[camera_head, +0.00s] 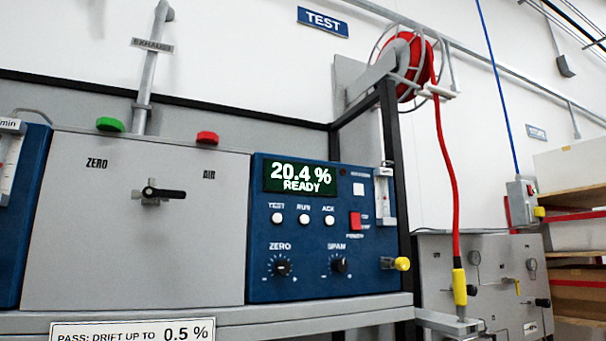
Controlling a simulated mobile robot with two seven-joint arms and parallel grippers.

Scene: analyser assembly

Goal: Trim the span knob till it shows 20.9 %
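The blue analyser (315,230) stands on a grey bench. Its display (300,178) reads 20.4 % and READY. The black span knob (339,264) is at the lower right of the panel, under the label SPAN. The similar zero knob (281,266) is to its left, under the label ZERO. White TEST, RUN and ACK buttons (304,219) sit in a row above the knobs. Neither of my grippers shows in the head view, and nothing touches the span knob.
A grey box with a black valve handle (163,193) stands left of the analyser. A yellow fitting (402,263) sticks out at its right side. A red hose (447,170) hangs from a reel (404,65) farther right. A sign (132,332) reads PASS: DRIFT UP TO 0.5 %.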

